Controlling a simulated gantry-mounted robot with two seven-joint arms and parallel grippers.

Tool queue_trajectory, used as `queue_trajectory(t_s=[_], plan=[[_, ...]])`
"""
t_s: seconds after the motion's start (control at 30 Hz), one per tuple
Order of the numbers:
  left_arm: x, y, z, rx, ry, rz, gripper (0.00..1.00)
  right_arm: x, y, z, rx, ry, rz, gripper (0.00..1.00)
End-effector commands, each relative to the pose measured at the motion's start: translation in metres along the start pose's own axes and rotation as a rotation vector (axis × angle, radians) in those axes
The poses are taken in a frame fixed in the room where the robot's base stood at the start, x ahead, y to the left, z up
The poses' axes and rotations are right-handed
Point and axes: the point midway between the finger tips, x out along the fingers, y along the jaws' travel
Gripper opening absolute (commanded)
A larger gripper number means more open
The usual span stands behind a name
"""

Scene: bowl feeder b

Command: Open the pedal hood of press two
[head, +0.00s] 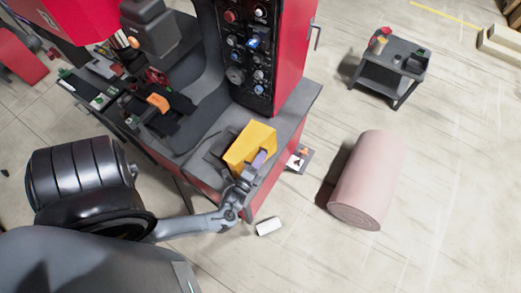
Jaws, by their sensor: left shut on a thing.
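The yellow pedal hood (248,144) sits on the grey bench of the red press (291,60), near its front right corner, and looks tilted. My left gripper (248,174) is at the hood's near right side, shut on it beside a small grey-purple part (259,159). The gripper covers part of that side, so the exact grip is hidden. The inside of the hood does not show. My right gripper is not in view.
A dark control panel (250,48) with several knobs rises behind the hood. A small plate with items (299,159) juts out right of the bench. A white block (268,227) lies on the floor.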

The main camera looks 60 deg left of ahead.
Motion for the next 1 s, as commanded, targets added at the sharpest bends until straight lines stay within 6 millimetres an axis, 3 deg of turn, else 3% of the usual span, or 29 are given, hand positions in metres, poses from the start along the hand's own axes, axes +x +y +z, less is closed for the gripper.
queue_trajectory(t_s=[0.03, 0.07, 0.17, 0.57, 1.0], plan=[[0.001, -0.002, -0.001, -0.002, 0.000, -0.004, 0.00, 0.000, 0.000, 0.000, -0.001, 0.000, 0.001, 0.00], [0.001, -0.002, -0.001, -0.002, 0.000, -0.004, 0.22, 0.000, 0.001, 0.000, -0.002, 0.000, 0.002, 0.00], [0.001, -0.001, -0.001, -0.002, 0.000, -0.003, 0.37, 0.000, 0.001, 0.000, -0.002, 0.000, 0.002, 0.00], [-0.007, 0.001, 0.000, -0.001, 0.000, 0.001, 0.38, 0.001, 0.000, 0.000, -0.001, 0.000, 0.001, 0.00], [-0.077, 0.001, -0.001, -0.002, 0.000, 0.001, 0.38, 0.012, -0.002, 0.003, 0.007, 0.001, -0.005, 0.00]])
